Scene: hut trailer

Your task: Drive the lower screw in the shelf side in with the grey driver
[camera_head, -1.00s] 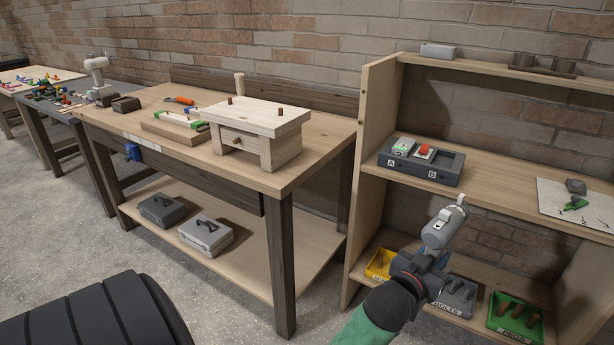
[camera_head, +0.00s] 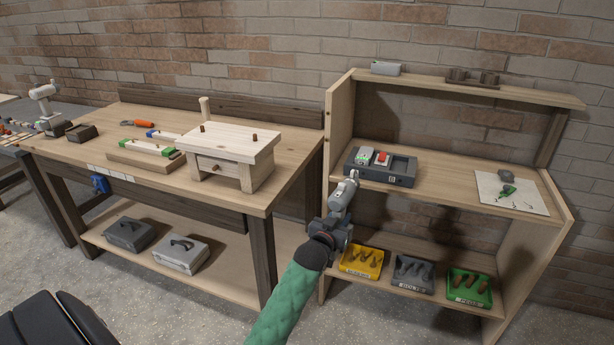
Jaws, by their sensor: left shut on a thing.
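The grey driver (camera_head: 343,194) is a light grey powered tool, held upright and slightly tilted. My left gripper (camera_head: 335,222) is shut on it, in front of the shelf's lower left part. The arm comes up from the bottom of the picture. The shelf side (camera_head: 340,118) is a pale wooden upright panel at the shelf's left end, just behind and left of the driver. My right gripper is not in view.
The shelf holds a dark A/B tray (camera_head: 401,170), a paper sheet (camera_head: 513,193), and yellow (camera_head: 361,262), grey (camera_head: 413,272) and green (camera_head: 469,287) bins below. A workbench (camera_head: 100,152) with a small wooden table (camera_head: 228,145) stands left. Concrete floor (camera_head: 180,305) shows in front.

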